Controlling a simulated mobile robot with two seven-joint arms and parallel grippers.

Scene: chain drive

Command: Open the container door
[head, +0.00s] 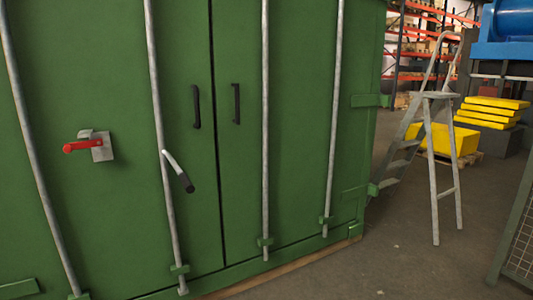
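The green container (305,100) fills the left and middle of the head view. Its two door leaves meet at a dark vertical seam, and no gap shows between them. Two black vertical handles, the left one (196,107) and the right one (236,104), sit either side of the seam. Several grey locking bars run top to bottom. A lever with a black grip (185,181) angles down to the right from the bar left of the seam. A red-handled catch (82,146) on a grey plate is further left. Neither gripper is in view.
A grey stepladder (441,150) stands right of the container. Behind it are a yellow block (450,139), stacked yellow slabs (490,111) and orange racking. A mesh panel (520,235) stands at the right edge. The floor (400,265) before the container's right end is clear.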

